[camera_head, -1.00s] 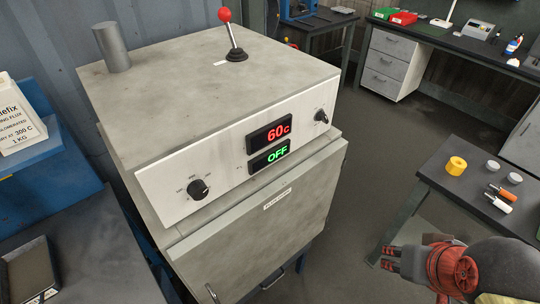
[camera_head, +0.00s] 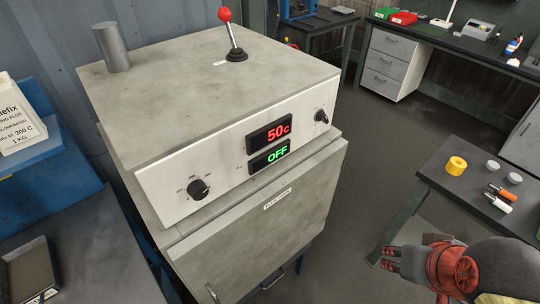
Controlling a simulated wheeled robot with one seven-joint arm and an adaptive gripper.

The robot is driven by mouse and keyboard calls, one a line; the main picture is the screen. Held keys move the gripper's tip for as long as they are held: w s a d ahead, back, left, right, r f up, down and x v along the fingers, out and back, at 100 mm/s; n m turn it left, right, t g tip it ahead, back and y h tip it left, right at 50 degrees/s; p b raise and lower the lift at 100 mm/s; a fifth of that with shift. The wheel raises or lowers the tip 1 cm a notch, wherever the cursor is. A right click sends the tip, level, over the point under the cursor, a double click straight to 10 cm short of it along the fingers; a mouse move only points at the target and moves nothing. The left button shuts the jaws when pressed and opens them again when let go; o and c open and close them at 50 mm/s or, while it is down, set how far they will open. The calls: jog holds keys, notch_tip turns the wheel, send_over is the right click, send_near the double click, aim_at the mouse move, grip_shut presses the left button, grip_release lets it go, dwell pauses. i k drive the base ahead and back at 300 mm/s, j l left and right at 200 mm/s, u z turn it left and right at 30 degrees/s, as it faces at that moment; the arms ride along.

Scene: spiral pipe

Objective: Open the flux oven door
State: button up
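The flux oven (camera_head: 215,150) is a grey box with a white control panel (camera_head: 165,187). The oven door (camera_head: 255,230) below the panel looks shut and carries a small label. A red-knobbed lever (camera_head: 230,35) stands on the oven's top. My gripper (camera_head: 388,258) is at the lower right, to the right of the door and apart from it. Its fingers point left and nothing shows between them; the gap between them is too small to judge.
A dark table (camera_head: 465,200) at right holds a yellow ring (camera_head: 456,165), white discs and screwdrivers. A workbench (camera_head: 440,40) stands at the back right. A blue stand (camera_head: 60,185) with a flux box (camera_head: 18,125) is at left. Floor (camera_head: 375,140) is clear between oven and tables.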

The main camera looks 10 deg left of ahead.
aim_at(225, 259)
jog(key=k+j+u, duration=0.3)
jog(key=k, duration=0.15)
jog(key=k+j+u, duration=0.3)
jog(key=k, duration=0.15)
jog(key=k+l, duration=0.05)
jog(key=l, duration=0.05)
